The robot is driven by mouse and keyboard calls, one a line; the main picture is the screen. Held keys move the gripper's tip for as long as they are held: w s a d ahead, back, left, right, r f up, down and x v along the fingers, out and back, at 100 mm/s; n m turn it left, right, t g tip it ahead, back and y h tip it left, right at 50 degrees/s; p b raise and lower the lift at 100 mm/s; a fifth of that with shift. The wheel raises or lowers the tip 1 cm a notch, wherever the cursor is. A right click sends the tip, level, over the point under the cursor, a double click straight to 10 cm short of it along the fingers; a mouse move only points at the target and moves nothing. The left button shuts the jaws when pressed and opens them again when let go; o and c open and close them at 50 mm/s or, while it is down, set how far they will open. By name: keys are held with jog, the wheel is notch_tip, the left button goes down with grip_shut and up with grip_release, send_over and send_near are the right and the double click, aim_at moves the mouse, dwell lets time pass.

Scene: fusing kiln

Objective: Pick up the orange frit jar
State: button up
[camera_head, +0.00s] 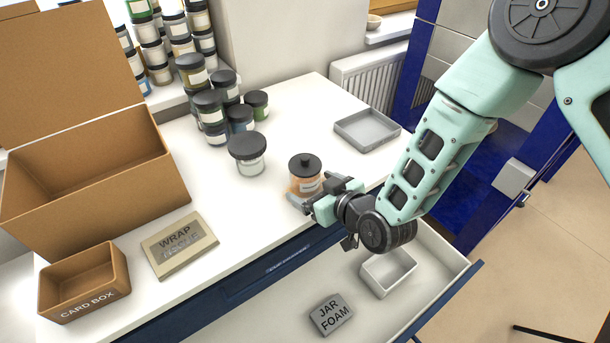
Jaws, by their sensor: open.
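The orange frit jar (304,172) stands upright on the white worktop near its front edge, with a black knobbed lid and a pale label. My gripper (317,198) is at the jar's front right side, low and close to its body. The jaws are open. One finger shows along the jar's lower front and the other parts lie to its right. I cannot tell whether a finger touches the jar. The gripper hides the jar's lower right part.
A clear jar with a black lid (247,154) stands left of the orange jar, with several stacked jars behind. A grey tray (367,130) lies behind right. A wrap block (180,245), a card box (84,282) and a large carton are left. An open drawer (440,283) juts out below.

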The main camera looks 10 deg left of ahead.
jog(key=shift+w+a+f, duration=0.25)
jog(key=shift+w+a, duration=0.15)
jog(key=shift+a, duration=0.05)
jog(key=c, duration=0.8)
jog(key=shift+r, duration=0.1)
jog(key=shift+c, duration=0.2)
